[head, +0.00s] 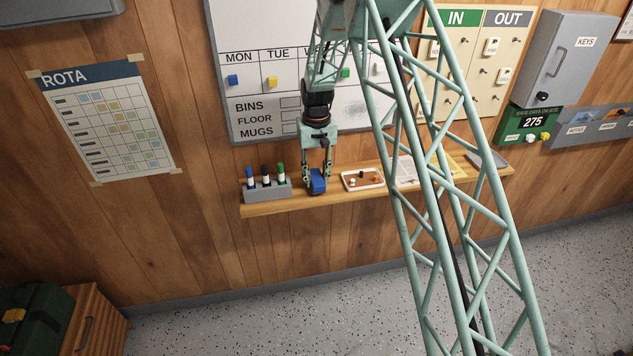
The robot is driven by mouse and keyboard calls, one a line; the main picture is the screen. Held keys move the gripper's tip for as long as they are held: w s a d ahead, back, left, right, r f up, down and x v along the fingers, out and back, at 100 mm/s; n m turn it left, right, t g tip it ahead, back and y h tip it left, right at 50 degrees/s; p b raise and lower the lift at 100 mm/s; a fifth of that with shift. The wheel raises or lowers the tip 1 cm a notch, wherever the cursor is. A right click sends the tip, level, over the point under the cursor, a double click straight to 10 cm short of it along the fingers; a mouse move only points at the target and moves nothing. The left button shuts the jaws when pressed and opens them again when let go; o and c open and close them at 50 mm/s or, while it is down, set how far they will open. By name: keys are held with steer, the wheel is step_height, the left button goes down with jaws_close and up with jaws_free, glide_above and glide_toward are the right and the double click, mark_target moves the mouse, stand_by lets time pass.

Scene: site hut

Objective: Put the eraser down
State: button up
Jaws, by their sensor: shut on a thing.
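My gripper (317,178) points down in front of the whiteboard's lower edge, over the wooden shelf. It is shut on the eraser (318,181), a small blue block with a darker underside. The eraser is at the shelf, between the marker holder and the white tray. I cannot tell whether its underside touches the shelf. The gripper's fingers hide part of the eraser. The wooden shelf (273,207) runs along the wall below the whiteboard (240,103).
A grey holder (268,191) with blue, black and green markers stands left of the gripper. A white tray (352,189) with small items lies to the right. Papers (407,172) lie further right, partly behind my arm's lattice. Little bare shelf shows around the eraser.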

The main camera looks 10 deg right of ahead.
mark_target(317, 177)
steer(key=shift+f, duration=0.75)
steer(key=shift+f, duration=0.15)
steer(key=o, duration=0.8)
steer(key=shift+r, duration=0.2)
step_height(317, 177, up, 11)
steer(key=shift+f, duration=0.15)
steer(key=shift+r, duration=0.6)
